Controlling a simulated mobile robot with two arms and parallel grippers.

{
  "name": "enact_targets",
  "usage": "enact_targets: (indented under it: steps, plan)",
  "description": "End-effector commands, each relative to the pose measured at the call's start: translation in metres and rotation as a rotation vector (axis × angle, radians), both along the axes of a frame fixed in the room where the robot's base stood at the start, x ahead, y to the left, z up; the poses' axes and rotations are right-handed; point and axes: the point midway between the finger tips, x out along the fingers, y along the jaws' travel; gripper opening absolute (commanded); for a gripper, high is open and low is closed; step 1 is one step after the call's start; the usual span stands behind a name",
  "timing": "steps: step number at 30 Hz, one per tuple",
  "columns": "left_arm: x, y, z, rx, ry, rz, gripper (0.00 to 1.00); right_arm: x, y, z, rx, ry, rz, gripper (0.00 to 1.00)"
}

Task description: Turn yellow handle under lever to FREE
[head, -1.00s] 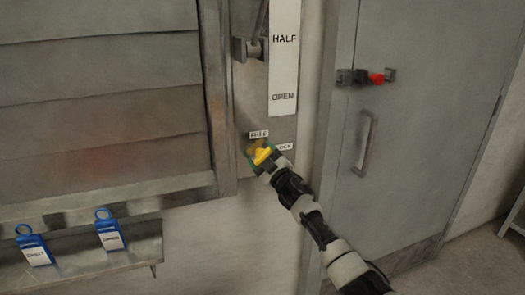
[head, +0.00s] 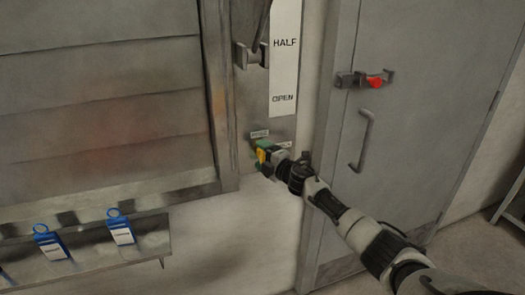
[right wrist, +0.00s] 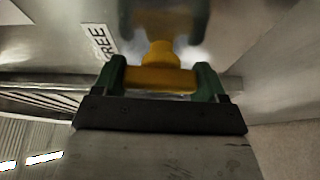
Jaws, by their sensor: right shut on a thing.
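The yellow handle (head: 261,157) sits on the metal panel beneath the lever (head: 262,35). My right gripper (head: 265,154) is shut on it, with the arm reaching in from the lower right. In the right wrist view the yellow handle (right wrist: 160,79) lies crosswise between the two green fingers, its round hub behind. The FREE label (right wrist: 100,42) shows at the upper left there. In the head view a small label (head: 260,134) is above the handle, and another (head: 283,144) to its right is partly hidden by the gripper. My left gripper is not in view.
A HALF/OPEN scale plate (head: 284,75) is above the handle. A grey door (head: 415,130) with a bar handle and a red-knobbed latch (head: 375,82) stands to the right.

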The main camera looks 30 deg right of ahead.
Motion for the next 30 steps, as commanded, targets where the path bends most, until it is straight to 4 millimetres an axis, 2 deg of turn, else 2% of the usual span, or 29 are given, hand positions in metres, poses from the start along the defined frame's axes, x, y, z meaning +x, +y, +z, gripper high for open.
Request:
enact_targets:
  steps: [6,22,23,27,30]
  plan:
    - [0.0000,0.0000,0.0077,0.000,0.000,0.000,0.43,-0.0002,0.0001,-0.0009,-0.062,0.017,0.000,0.49]
    - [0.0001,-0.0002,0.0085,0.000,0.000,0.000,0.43,-0.0004,0.0001,-0.0026,-0.083,0.022,-0.001,0.49]
    - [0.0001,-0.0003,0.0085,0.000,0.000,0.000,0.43,-0.0004,0.0001,-0.0026,-0.083,0.022,-0.001,0.77]
    - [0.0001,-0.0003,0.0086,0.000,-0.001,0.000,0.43,-0.0002,0.0002,-0.0019,-0.081,0.022,0.000,0.98]
    - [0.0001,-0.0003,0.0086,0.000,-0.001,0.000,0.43,-0.0001,0.0002,-0.0015,-0.081,0.021,0.000,0.98]
